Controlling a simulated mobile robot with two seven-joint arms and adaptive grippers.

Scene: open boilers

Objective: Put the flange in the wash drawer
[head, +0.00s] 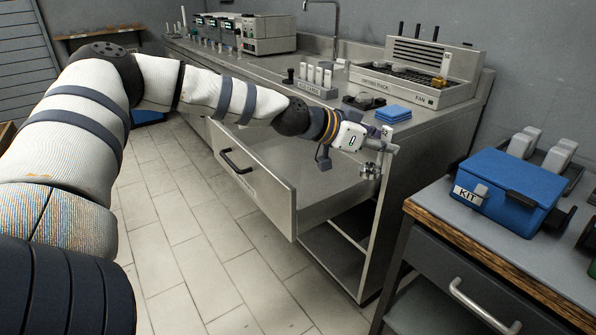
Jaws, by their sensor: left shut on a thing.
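A small metal flange (371,170) hangs in my left gripper (376,157), which is shut on it. My left arm reaches in from the left, across the open wash drawer (268,200). The drawer is pulled out from the metal counter, with its black handle facing the lower left. The flange shows in front of the counter's side, near the right end of the drawer opening. Its height above the drawer is hard to tell. The drawer floor is partly hidden by my arm. My right gripper is out of view.
A blue KIT box (510,190) stands on a wood-edged cabinet at the right. The tiled floor (170,230) is clear at the left.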

